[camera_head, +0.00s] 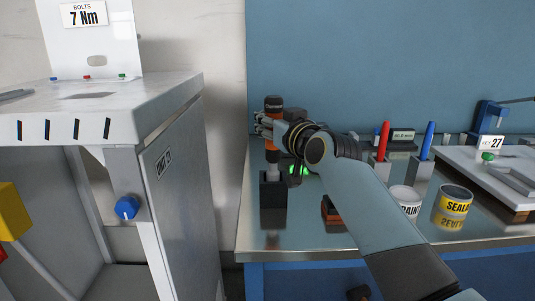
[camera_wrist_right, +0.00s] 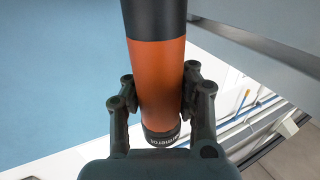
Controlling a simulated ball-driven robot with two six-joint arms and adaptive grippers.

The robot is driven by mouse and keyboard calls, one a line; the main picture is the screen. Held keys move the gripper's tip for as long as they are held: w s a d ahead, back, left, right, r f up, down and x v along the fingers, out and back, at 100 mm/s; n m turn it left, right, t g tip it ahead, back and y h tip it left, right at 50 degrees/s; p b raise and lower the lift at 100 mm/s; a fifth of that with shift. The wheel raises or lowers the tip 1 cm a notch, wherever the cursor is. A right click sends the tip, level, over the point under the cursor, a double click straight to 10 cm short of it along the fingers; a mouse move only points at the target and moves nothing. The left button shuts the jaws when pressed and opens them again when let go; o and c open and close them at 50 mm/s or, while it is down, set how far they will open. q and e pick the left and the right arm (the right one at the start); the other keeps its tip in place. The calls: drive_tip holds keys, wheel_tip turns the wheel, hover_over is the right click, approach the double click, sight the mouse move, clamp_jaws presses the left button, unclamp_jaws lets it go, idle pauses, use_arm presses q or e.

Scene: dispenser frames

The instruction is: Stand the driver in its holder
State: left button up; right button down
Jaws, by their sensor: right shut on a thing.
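The driver (camera_head: 273,155) has an orange and black handle and stands about upright near the table's left end. My right gripper (camera_head: 272,128) is shut around its handle. In the right wrist view the orange handle (camera_wrist_right: 160,85) sits between the two fingers of the right gripper (camera_wrist_right: 160,92). The holder is a dark block (camera_head: 272,200) on the table directly below the driver. The driver's pale lower end is at the holder's top; how deep it sits inside cannot be told. My left gripper is not in view.
Right of my arm stand a red marker (camera_head: 384,140) and a blue marker (camera_head: 427,140) in grey blocks, a white can (camera_head: 405,199) and a yellow can (camera_head: 454,206). A white cabinet (camera_head: 180,190) stands at left across a gap. The table's front left (camera_head: 290,238) is clear.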

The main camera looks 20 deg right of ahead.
sight(269, 142)
wheel_tip(269, 142, down, 5)
drive_tip(key=shift+r+b, duration=0.1)
drive_tip(key=shift+b, duration=0.55)
drive_tip(key=shift+w, duration=0.1)
drive_tip(key=c, duration=1.9)
unclamp_jaws()
drive_tip(key=shift+f, duration=0.2)
drive_tip(key=shift+o, duration=1.4)
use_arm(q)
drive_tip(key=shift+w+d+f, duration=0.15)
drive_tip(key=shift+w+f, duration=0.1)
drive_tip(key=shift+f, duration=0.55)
use_arm(e)
drive_tip(key=o, duration=0.5)
